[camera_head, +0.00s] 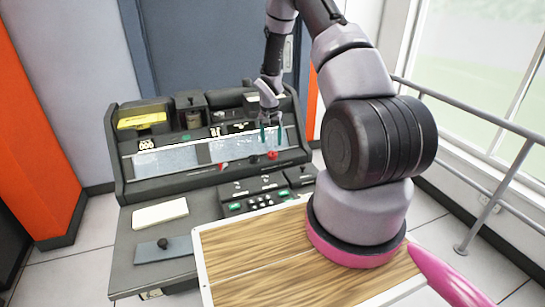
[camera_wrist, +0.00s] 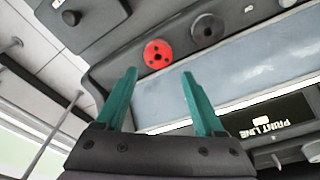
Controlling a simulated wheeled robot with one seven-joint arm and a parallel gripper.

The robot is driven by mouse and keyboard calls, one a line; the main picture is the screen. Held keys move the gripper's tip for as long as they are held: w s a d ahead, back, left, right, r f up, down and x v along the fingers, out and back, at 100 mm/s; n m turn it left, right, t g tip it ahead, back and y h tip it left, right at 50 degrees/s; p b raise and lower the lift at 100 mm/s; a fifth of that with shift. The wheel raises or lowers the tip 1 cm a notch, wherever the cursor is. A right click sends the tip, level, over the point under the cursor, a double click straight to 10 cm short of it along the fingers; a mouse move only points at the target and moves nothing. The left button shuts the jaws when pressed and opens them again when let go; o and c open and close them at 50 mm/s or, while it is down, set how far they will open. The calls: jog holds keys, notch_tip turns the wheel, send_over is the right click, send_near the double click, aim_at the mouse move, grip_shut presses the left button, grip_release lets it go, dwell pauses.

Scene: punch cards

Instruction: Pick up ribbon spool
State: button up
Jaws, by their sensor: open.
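A red round disc with small dark holes (camera_wrist: 157,54), which looks like a ribbon spool, lies on the console's dark front ledge. It shows as a small red spot in the head view (camera_head: 272,155). A dark grey round disc (camera_wrist: 207,30) of similar size is beside it; I cannot tell if it is also a spool. My gripper (camera_wrist: 159,73) has two teal fingers spread apart with nothing between them. In the wrist view the red disc appears just beyond and between the fingertips. In the head view my gripper (camera_head: 271,142) hangs above the console near the red disc, apart from it.
The dark console (camera_head: 120,185) has a raised back with pale glassy panels (camera_head: 160,160) behind the ledge. A keypad box (camera_head: 250,196), a cream block (camera_head: 160,213) and a grey plate with a knob (camera_head: 163,252) are on its lower desk. A wooden top (camera_head: 260,275) is in front.

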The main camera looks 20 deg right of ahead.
aim_at(272, 151)
jog(key=shift+d+f, duration=0.15)
jog(key=shift+f, duration=1.45)
jog(key=shift+d+f, duration=0.1)
jog(key=shift+f, duration=1.45)
jog(key=c, duration=1.1)
